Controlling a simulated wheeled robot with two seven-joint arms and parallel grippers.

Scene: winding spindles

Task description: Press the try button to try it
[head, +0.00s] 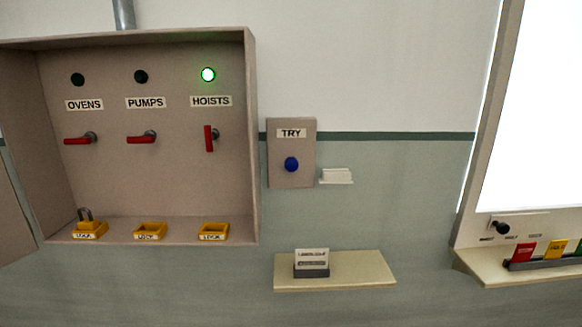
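In the cabinet, the OVENS handle (80,140) and PUMPS handle (142,138) lie horizontal under dark lamps. The HOISTS handle (209,138) stands vertical under a lit green lamp (208,75). Neither of my grippers shows in the head view.
The cabinet (252,150) holds yellow LOCK trays; a padlock (86,214) sits at the left one. A small white ledge (336,180) is right of the TRY box. Below, a shelf (360,272) carries a card holder (312,270). A bright panel with coloured cards (523,252) stands right.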

